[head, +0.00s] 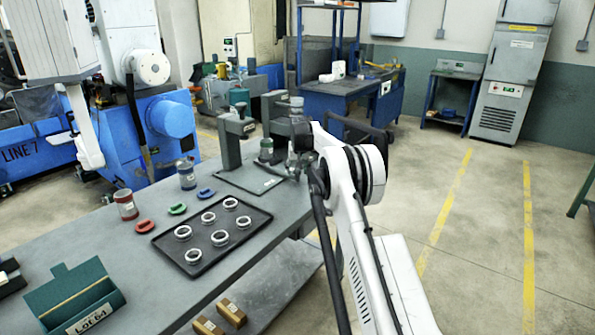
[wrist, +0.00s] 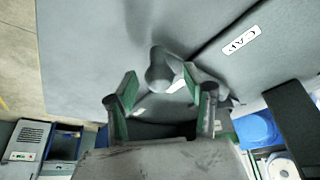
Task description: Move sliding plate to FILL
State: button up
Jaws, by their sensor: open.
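My gripper (head: 297,168) is at the far end of the bench, by the right side of a grey press-like fixture. In the wrist view its two green-lined fingers (wrist: 163,90) are open, apart on either side of a rounded grey knob (wrist: 159,72). I cannot tell whether they touch it. A dark plate with a white label reading "CAP" (wrist: 240,40) shows in the wrist view. The fixture's flat base plate (head: 250,180) also carries a small label in the head view. I cannot make out which part is the sliding plate, and no FILL mark is readable.
A black tray (head: 213,266) with several metal rings lies on the grey bench (head: 120,235). A green "Lot 64" box (head: 78,300) is at front left. Open floor lies right of my arm.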

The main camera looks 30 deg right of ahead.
jog(key=shift+c, duration=0.3)
grip_shut()
jog(key=shift+d, duration=0.1)
